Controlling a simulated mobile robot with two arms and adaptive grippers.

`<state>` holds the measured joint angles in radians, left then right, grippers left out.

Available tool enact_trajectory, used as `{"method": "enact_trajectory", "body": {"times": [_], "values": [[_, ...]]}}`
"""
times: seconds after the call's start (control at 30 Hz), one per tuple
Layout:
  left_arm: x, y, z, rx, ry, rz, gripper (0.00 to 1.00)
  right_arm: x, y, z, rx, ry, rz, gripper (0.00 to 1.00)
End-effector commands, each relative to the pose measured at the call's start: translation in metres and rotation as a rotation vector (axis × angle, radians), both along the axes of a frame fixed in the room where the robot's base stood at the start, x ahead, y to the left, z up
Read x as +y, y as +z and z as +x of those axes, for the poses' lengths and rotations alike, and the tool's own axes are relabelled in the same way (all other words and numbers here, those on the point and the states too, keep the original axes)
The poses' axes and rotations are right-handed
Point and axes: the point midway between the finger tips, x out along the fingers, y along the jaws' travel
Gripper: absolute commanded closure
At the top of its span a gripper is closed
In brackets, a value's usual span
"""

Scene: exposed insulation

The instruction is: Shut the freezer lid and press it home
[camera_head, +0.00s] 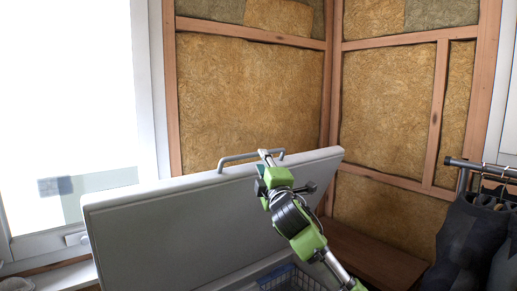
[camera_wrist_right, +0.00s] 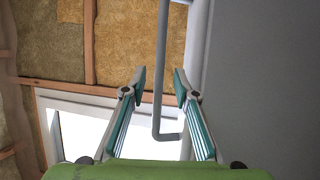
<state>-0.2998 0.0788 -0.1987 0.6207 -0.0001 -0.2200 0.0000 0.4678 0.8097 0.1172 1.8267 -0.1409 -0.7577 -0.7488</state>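The freezer lid (camera_head: 190,225) is a pale grey panel standing raised and tilted in the head view. Its grey bar handle (camera_head: 235,157) sits on the top edge and shows in the right wrist view too (camera_wrist_right: 160,90). My right gripper (camera_head: 265,155) is at the right part of the handle. In the right wrist view its two fingers (camera_wrist_right: 159,76) are apart, with the handle bar showing between them. I cannot tell whether they touch it. The freezer body is mostly hidden below the lid; a wire basket (camera_head: 283,279) shows inside. My left gripper is not in view.
A bright window (camera_head: 70,100) is at the left. Insulated, wood-framed walls (camera_head: 250,95) stand behind the lid. A brown wooden bench or box (camera_head: 370,255) is right of the freezer. A rack with dark hanging clothes (camera_head: 470,235) stands at the far right.

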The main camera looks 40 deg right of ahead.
Motion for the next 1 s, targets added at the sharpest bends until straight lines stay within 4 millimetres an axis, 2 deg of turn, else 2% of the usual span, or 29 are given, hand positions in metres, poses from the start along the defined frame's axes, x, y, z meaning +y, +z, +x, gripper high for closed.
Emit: {"method": "enact_trajectory", "body": {"times": [0.03,0.1,0.33,0.5,0.8,0.9,1.0], "values": [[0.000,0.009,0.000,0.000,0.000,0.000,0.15,-0.005,0.007,0.008,-0.001,0.000,0.003,0.72],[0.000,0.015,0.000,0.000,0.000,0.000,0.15,-0.010,0.009,0.018,0.000,-0.001,0.003,0.72],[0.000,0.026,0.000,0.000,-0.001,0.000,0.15,-0.023,0.012,0.041,0.001,-0.001,0.002,0.72],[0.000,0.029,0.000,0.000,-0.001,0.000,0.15,-0.027,0.013,0.048,0.001,0.000,0.000,0.72],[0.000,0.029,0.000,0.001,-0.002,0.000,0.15,-0.027,0.012,0.049,0.001,0.000,0.000,0.72],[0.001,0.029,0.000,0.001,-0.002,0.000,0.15,-0.027,0.012,0.049,0.001,0.000,0.000,0.98],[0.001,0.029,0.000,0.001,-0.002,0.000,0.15,-0.027,0.012,0.049,0.001,0.000,0.000,1.00]]}}
